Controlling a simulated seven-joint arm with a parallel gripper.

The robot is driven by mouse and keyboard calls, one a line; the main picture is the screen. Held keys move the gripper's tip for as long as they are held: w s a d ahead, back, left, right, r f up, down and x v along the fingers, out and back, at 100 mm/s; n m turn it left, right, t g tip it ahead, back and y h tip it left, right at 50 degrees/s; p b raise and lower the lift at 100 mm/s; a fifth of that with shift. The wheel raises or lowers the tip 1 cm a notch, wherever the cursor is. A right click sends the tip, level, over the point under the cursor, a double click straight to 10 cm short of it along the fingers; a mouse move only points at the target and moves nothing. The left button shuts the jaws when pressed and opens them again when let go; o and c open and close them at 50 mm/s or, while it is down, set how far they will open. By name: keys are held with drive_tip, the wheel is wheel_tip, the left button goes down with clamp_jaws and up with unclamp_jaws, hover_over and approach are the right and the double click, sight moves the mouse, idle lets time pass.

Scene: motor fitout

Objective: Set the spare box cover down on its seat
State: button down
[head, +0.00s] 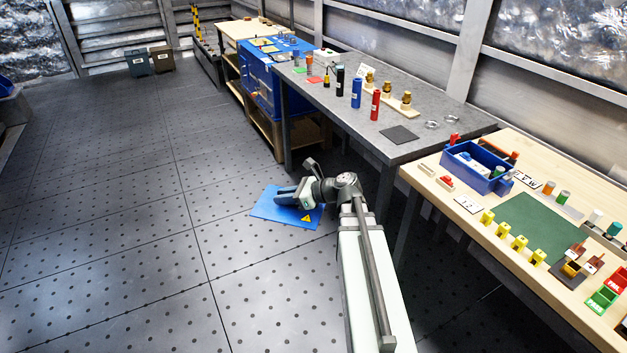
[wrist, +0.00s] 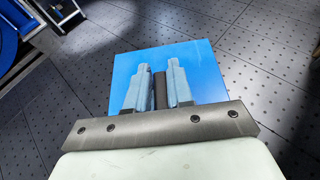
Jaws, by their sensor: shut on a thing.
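The spare box cover (head: 270,210) is a flat blue plate with a yellow warning triangle near one corner. My gripper (head: 291,196) is shut on it and holds it out over the floor, left of the benches. In the wrist view, the fingers (wrist: 159,72) close on a dark upright grip (wrist: 161,92) in the middle of the blue plate (wrist: 206,66). The plate looks about level. A large blue box (head: 262,84) stands along the far bench line, with small parts on top. I cannot tell which place is the cover's seat.
The grey bench (head: 445,129) carries coloured cylinders, brass parts and a dark pad (head: 398,134). The near wooden bench (head: 475,222) holds a blue bin (head: 478,168), a green mat (head: 533,229) and yellow blocks. The floor (head: 130,220) on the left is clear.

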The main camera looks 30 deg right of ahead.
drive_tip(key=s+a+f+n+g+y, duration=0.1)
drive_tip(key=s+a+f+n, duration=0.15)
drive_tip(key=a, duration=0.85)
drive_tip(key=s+d+r+m+t+h, duration=0.1)
drive_tip(key=s+d+r+m+h, duration=0.2)
drive_tip(key=d, duration=2.2)
drive_tip(key=s+d+r+m+t+h, duration=0.2)
drive_tip(key=d+r, duration=0.6)
drive_tip(key=d, duration=1.7)
drive_tip(key=s+d+r+m+t+h, duration=0.2)
drive_tip(key=s+d+r+m+h, duration=0.3)
drive_tip(key=d, duration=2)
drive_tip(key=shift+s+d+r+m+h, duration=0.25)
drive_tip(key=shift+s+r+m+h, duration=0.2)
drive_tip(key=shift+s+m, duration=0.6)
drive_tip(key=shift+s, duration=0.25)
drive_tip(key=shift+f, duration=2.85)
drive_tip(key=shift+f, duration=0.85)
drive_tip(key=c, duration=0.9)
unclamp_jaws()
